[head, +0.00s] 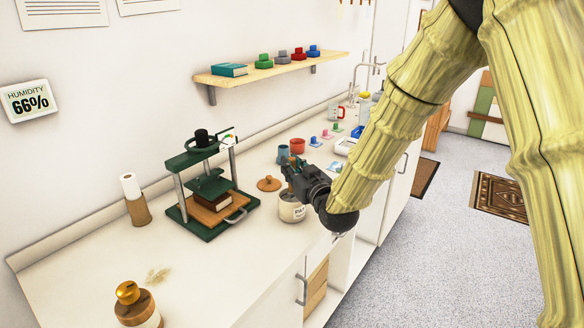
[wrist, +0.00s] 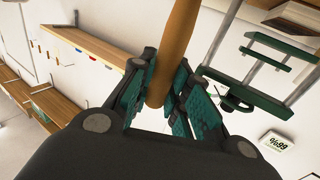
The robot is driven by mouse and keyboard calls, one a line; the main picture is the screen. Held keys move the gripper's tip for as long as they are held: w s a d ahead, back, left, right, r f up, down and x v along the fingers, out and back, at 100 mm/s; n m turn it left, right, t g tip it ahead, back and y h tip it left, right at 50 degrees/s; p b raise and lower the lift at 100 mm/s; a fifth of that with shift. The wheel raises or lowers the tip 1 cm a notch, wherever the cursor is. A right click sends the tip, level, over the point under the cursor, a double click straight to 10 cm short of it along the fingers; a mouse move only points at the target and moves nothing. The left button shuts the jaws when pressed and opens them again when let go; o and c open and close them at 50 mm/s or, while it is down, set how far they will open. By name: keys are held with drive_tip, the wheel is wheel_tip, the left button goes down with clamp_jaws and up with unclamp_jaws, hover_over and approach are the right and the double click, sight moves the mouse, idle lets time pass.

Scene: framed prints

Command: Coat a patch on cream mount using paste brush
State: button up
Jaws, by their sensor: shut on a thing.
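My gripper (head: 296,170) is over the counter, at the mouth of a white jar (head: 292,212) with partly hidden lettering that seems to begin "PA". In the wrist view my gripper (wrist: 163,85) is shut on a brown wooden handle (wrist: 178,45), held between its teal-padded fingers. The handle looks like that of the paste brush. Its bristles are not visible, so I cannot tell whether they are in the jar. I cannot make out the cream mount in either view.
A green press (head: 206,222) holding a brown book stands left of the jar. A round brown lid (head: 268,184) lies beside the jar. Blue (head: 283,155) and red (head: 298,146) cups stand behind.

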drive_tip(key=shift+r, duration=0.1)
drive_tip(key=shift+r+p, duration=1.85)
drive_tip(key=shift+r, duration=1.55)
